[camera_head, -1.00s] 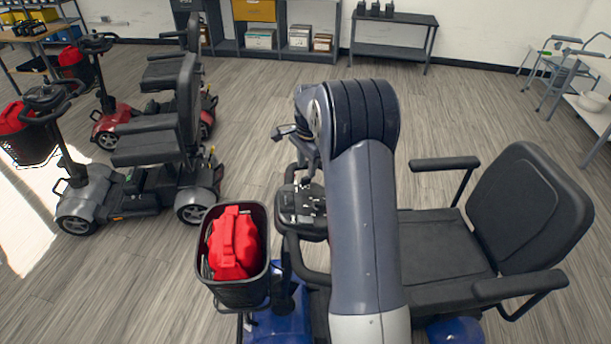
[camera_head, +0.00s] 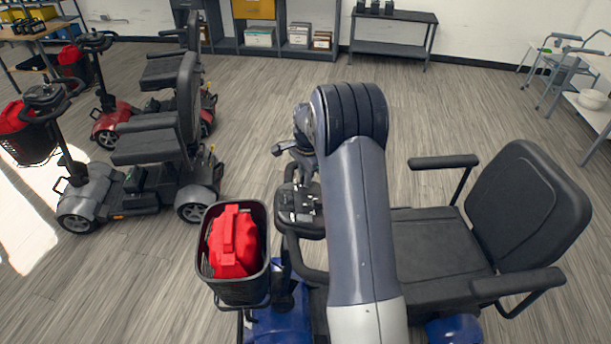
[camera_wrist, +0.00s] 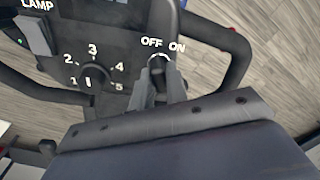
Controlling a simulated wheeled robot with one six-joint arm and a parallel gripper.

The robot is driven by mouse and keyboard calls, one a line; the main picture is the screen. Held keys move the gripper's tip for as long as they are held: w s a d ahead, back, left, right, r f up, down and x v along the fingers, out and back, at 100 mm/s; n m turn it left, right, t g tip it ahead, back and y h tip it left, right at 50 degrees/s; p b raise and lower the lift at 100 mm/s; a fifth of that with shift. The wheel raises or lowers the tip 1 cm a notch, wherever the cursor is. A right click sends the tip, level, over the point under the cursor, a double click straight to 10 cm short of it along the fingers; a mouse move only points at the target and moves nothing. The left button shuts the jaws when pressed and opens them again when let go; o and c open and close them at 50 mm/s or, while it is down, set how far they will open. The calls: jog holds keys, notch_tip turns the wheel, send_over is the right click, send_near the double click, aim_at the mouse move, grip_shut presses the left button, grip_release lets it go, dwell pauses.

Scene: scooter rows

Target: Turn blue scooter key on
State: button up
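The blue scooter (camera_head: 282,325) stands in front of me, with its black control panel (camera_head: 300,208) partly behind my arm. In the wrist view the panel (camera_wrist: 125,45) shows a dial marked 1 to 5 and a key switch (camera_wrist: 159,58) marked OFF and ON. The fingers of my gripper (camera_wrist: 161,75) reach up to the key switch, close together with a narrow dark gap between them. They cover most of the key, so its angle and whether it is gripped are unclear.
A black basket (camera_head: 207,262) with a red bag (camera_head: 234,242) hangs at the scooter's front. The handlebar (camera_wrist: 236,55) curves close around the panel. The black seat (camera_head: 530,205) is to the right. A grey scooter (camera_head: 95,200) and a red one (camera_head: 112,118) stand left.

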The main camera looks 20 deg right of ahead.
grip_shut()
jog(key=shift+m, duration=0.4)
jog(key=m, duration=0.4)
jog(key=shift+g+p, duration=0.3)
jog(key=shift+p, duration=0.05)
jog(key=m, duration=0.7)
jog(key=shift+w+g+p, duration=0.1)
jog(key=shift+g+p, duration=0.3)
jog(key=shift+y, duration=0.3)
jog(key=o, duration=0.6)
grip_release()
